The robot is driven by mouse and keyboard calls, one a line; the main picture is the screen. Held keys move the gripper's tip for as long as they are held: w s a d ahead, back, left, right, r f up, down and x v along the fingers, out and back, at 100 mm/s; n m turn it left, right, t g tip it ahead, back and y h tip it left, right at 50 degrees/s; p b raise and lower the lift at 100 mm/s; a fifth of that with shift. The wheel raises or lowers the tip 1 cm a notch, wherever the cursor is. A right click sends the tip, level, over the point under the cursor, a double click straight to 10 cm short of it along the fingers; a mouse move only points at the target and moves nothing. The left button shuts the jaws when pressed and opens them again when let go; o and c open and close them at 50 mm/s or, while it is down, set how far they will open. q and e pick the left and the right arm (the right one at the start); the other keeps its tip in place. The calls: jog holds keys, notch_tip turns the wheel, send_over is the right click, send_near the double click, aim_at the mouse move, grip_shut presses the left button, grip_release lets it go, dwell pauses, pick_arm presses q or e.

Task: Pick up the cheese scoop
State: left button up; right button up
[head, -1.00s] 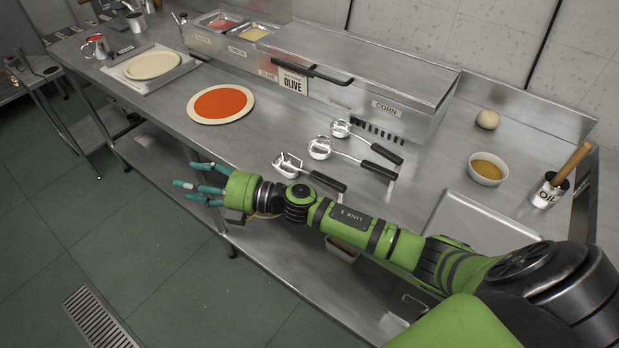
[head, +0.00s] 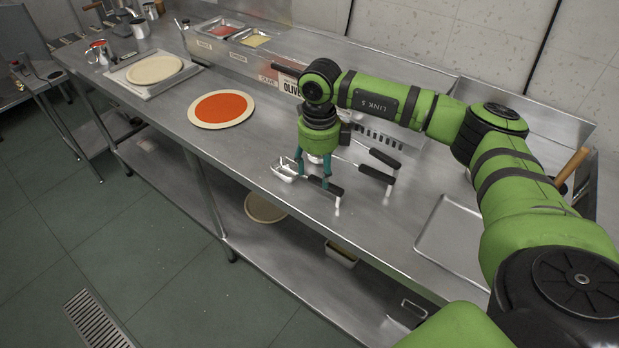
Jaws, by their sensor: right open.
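Three metal scoops with black handles lie side by side on the steel counter. No label shows which one is the cheese scoop. The nearest scoop (head: 285,168) has a squarish head and its handle points right. My right gripper (head: 313,178) is above it, pointing down and open, with its teal fingers around the area where the head meets the handle. I cannot tell whether they touch it. The middle scoop (head: 376,173) and the far scoop (head: 385,158) show mainly their handles; my gripper hides most of their heads. My left gripper is not in view.
A sauced pizza base (head: 221,108) lies to the left on the counter (head: 240,150). A topping rail with red sauce and cheese bins (head: 252,37) runs along the back. A grey tray (head: 452,235) is at the right. A lower shelf holds a round board (head: 265,207).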

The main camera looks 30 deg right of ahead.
aim_at(315, 180)
jog(key=f+p, duration=0.1)
jog(key=f, duration=0.2)
jog(key=shift+w+a+f+p, duration=0.2)
jog(key=shift+f+p, duration=0.1)
jog(key=shift+p, duration=0.05)
jog(key=shift+f, duration=0.5)
grip_shut()
jog(key=shift+r, duration=0.1)
jog(key=shift+w+r, duration=0.1)
jog(key=shift+r, duration=0.15)
jog(key=r+b, duration=0.1)
jog(key=s+r+b, duration=0.1)
jog(key=r, duration=0.1)
jog(key=shift+r, duration=0.3)
jog(key=s+a+r+b, duration=0.1)
jog(key=s+r+b, duration=0.2)
jog(key=s+r, duration=0.3)
jog(key=shift+s+a+r, duration=0.4)
jog(key=shift+s, duration=1.95)
